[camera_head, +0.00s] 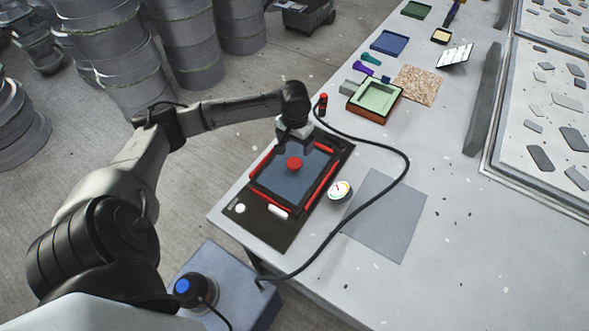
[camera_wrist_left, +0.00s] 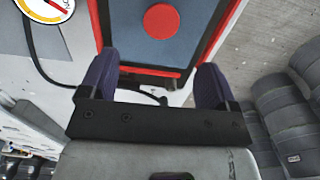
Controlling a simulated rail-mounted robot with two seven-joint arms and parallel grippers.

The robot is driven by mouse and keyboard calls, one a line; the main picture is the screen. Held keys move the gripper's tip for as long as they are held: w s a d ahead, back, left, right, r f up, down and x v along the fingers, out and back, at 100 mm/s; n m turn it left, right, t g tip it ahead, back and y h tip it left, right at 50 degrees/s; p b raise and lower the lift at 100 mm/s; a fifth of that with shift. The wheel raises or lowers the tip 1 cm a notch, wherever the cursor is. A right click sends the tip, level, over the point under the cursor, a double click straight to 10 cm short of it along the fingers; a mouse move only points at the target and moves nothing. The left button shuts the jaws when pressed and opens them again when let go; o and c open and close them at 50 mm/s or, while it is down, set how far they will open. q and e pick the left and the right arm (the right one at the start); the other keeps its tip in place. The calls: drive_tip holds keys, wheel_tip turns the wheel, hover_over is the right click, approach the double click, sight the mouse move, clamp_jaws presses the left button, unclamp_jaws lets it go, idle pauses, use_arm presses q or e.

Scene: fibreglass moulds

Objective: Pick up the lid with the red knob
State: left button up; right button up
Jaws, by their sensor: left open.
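The lid (camera_head: 272,181) is a flat blue-grey panel with a round red knob (camera_head: 294,163) at its middle. It lies in a dark frame with red edge strips on the table's near left part. My left gripper (camera_head: 293,143) is over the lid's far side, just behind the knob, pointing down. In the left wrist view the lid (camera_wrist_left: 124,18) and the red knob (camera_wrist_left: 162,21) show ahead of my left gripper (camera_wrist_left: 157,75). Its two fingers are apart with nothing gripped between them. The gripper partly hides the lid's far edge in the head view. My right gripper is not in view.
A dial gauge (camera_head: 340,190) sits right of the frame. A black hose (camera_head: 402,160) loops around it across the table. A grey sheet (camera_head: 385,217) lies to the right. A green-lined tray (camera_head: 375,98) and small parts stand farther back. Large drums (camera_head: 115,60) stand on the floor.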

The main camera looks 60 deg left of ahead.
use_arm(q)
hover_over(294, 163)
wheel_tip(294, 163, down, 6)
drive_tip(key=shift+d+r+b, duration=0.1)
drive_tip(key=shift+r+b, duration=0.1)
drive_tip(key=shift+b, duration=0.15)
drive_tip(key=shift+f, duration=0.7)
wheel_tip(294, 163, down, 5)
drive_tip(key=shift+r+b, duration=0.1)
drive_tip(key=shift+b, duration=0.45)
drive_tip(key=shift+c, duration=1.4)
drive_tip(key=c, duration=0.9)
drive_tip(key=shift+c, duration=0.3)
drive_tip(key=shift+r, duration=0.15)
